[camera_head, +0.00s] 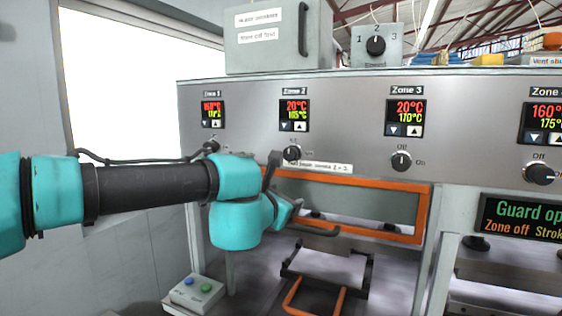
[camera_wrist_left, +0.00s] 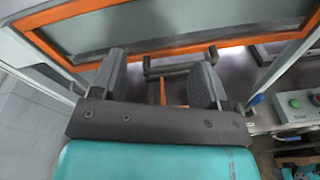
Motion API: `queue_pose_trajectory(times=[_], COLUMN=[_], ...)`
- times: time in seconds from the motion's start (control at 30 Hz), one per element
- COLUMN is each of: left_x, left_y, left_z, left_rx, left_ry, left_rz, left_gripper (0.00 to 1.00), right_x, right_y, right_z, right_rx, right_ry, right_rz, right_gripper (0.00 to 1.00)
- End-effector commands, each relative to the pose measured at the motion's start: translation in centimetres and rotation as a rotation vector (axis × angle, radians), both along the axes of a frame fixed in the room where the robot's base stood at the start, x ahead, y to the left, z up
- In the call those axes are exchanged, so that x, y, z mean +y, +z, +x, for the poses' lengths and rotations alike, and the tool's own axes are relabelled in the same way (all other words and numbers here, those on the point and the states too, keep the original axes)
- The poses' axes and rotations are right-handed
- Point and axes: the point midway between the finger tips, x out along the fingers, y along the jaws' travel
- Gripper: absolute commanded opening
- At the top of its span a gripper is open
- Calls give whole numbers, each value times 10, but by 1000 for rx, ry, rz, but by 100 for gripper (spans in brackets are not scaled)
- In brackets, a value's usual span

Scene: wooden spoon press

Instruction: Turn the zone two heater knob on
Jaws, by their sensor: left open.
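The zone two heater knob (camera_head: 292,152) is a small dark knob on the grey panel, below the Zone 2 display (camera_head: 294,115), which reads 20°C in red and 105°C in yellow. My left gripper (camera_head: 275,165) is just left of this knob and slightly below it; whether it touches the knob cannot be told. In the left wrist view, my left gripper (camera_wrist_left: 160,75) shows two dark fingers spread apart with nothing between them. The knob cannot be made out in that view. My right gripper is not in view.
The Zone 3 knob (camera_head: 401,160) and Zone 4 knob (camera_head: 539,173) are to the right. An orange guard frame (camera_head: 390,237) is below the panel. A display (camera_head: 520,221) reads "Guard op", partly cut off.

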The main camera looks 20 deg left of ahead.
Motion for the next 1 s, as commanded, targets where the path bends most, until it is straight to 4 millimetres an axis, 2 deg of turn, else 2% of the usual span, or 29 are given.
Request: queue_pose_trajectory(times=[0.03, 0.1, 0.23, 0.67, 0.87, 1.0], left_x=[9, 18, 28, 29, 28, 26], left_y=[26, 51, 74, 76, 76, 75], left_z=[-10, -20, -31, -30, -15, 4], left_rx=[-38, -72, -106, -109, -109, -108], left_ry=[22, 44, 64, 66, 66, 68], left_rz=[-63, -139, -216, -225, -223, -224], left_gripper=[68, 68, 68, 68, 68, 68], right_x=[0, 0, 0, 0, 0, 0], right_y=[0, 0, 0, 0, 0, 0], right_z=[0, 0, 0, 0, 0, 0], right_rx=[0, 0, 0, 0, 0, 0], right_ry=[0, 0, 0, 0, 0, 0], right_rz=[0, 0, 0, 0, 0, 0], right_gripper=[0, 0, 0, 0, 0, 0])
